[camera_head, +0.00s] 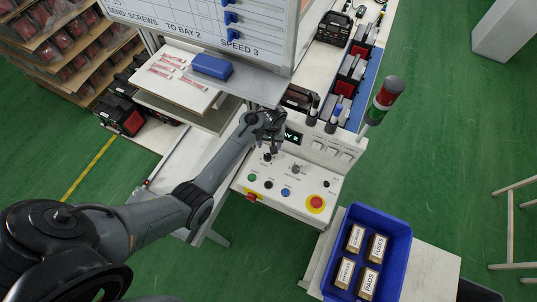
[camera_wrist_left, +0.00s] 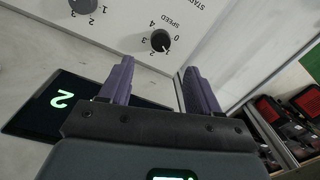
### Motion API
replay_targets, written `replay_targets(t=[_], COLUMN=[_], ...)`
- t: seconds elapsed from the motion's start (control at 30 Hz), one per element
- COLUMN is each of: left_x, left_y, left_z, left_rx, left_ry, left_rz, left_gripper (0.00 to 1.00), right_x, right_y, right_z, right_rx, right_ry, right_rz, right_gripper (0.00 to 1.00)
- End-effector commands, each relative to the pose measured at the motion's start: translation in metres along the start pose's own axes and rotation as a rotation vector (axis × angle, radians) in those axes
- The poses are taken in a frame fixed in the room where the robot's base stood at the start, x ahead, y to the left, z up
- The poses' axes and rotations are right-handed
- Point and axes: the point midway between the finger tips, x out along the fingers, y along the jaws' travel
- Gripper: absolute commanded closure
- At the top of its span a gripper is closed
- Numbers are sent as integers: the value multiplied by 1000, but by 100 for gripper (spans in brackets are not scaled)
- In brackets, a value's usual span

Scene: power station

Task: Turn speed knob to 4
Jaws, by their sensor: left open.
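The black speed knob (camera_wrist_left: 160,40) sits on the pale control panel (camera_head: 312,185), with numbers around it, including 0 and 4, in the left wrist view. A white mark on it points toward the lower right of that picture, but its exact setting is hard to read. In the head view the speed knob (camera_head: 267,157) is just below my left gripper (camera_head: 268,137). My left gripper's two fingers (camera_wrist_left: 158,65) are open and empty, pointing toward the knob and apart from it. My right gripper is out of view.
A second knob (camera_wrist_left: 83,5) is beside it. A lit display (camera_wrist_left: 60,102) shows 2. Buttons and a red emergency stop (camera_head: 316,203) sit lower on the panel. A whiteboard (camera_head: 262,25) reads SPEED 3. A blue bin (camera_head: 403,240) of labelled boxes stands right.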

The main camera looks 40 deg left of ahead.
Motion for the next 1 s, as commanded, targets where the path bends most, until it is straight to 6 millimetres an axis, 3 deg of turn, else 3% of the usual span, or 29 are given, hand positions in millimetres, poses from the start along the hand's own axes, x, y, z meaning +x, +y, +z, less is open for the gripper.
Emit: replay_targets(t=[0.5,0.7,1.0], left_x=[79,93,96], left_y=[-1,-2,-2], left_z=[0,0,1], left_rx=[0,-2,-1], left_ry=[-2,-1,0], left_rz=[-2,-2,-1], left_gripper=[38,38,38], right_x=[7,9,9], right_y=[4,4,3], right_z=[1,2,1], right_rx=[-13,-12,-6], right_ry=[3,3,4], right_rz=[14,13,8], right_gripper=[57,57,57])
